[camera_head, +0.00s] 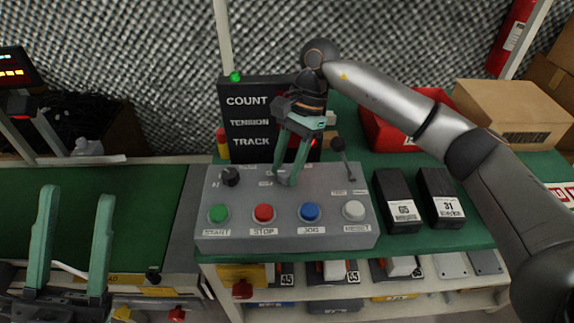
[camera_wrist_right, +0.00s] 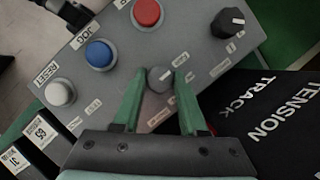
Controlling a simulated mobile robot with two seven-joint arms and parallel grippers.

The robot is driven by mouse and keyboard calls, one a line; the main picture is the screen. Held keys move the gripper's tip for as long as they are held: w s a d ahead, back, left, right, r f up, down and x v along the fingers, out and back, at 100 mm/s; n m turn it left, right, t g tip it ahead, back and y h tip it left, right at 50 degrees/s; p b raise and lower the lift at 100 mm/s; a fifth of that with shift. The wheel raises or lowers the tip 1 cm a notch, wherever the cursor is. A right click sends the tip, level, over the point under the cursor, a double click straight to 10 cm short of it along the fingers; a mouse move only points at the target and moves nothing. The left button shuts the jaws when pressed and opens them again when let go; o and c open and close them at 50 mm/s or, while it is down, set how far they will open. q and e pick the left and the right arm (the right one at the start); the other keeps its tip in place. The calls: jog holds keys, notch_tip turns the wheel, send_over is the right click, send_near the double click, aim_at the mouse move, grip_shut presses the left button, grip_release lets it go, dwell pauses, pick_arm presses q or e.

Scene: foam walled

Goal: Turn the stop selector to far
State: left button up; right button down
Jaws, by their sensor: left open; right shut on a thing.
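A grey control box (camera_head: 330,231) stands on the green bench. On its top are a black knob (camera_head: 230,176) at the left, a grey round knob in the middle and a dark lever (camera_head: 343,157) at the right. My right gripper (camera_head: 288,178) reaches down to the middle knob and mostly hides it in the head view. In the wrist view the right gripper (camera_wrist_right: 160,77) has its fingers on both sides of the grey knob (camera_wrist_right: 159,81), shut on it. A light mark shows on the knob; the small labels beside it are unreadable. My left gripper (camera_head: 73,195) is open and empty at lower left.
Green, red, blue and white buttons line the box front, the red STOP button (camera_head: 264,212) among them. A black sign (camera_head: 250,140) stands close behind. Two black boxes (camera_head: 398,200) stand to the right, with a red bin (camera_head: 392,135) behind. The green surface (camera_head: 140,200) at left is mostly clear.

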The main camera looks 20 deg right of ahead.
aim_at(287, 171)
dwell(0.3)
jog(key=shift+c, duration=2.2)
grip_release()
jog(key=shift+r, duration=0.1)
notch_tip(287, 171, up, 4)
jog(key=shift+f+p, duration=0.15)
jog(key=shift+p, duration=0.6)
pick_arm(q)
jog(key=w+n+y, duration=0.1)
jog(key=w+f+n+y+p, duration=0.1)
jog(key=y, duration=0.1)
jog(key=w+a+f+n+y+p, duration=0.1)
jog(key=w+y, duration=0.1)
jog(key=shift+f+n, duration=0.25)
jog(key=shift+n, duration=0.05)
pick_arm(e)
jog(key=s+a+r, duration=0.4)
jog(key=s+r, duration=0.5)
jog(key=s, duration=0.4)
jog(key=shift+s, duration=0.2)
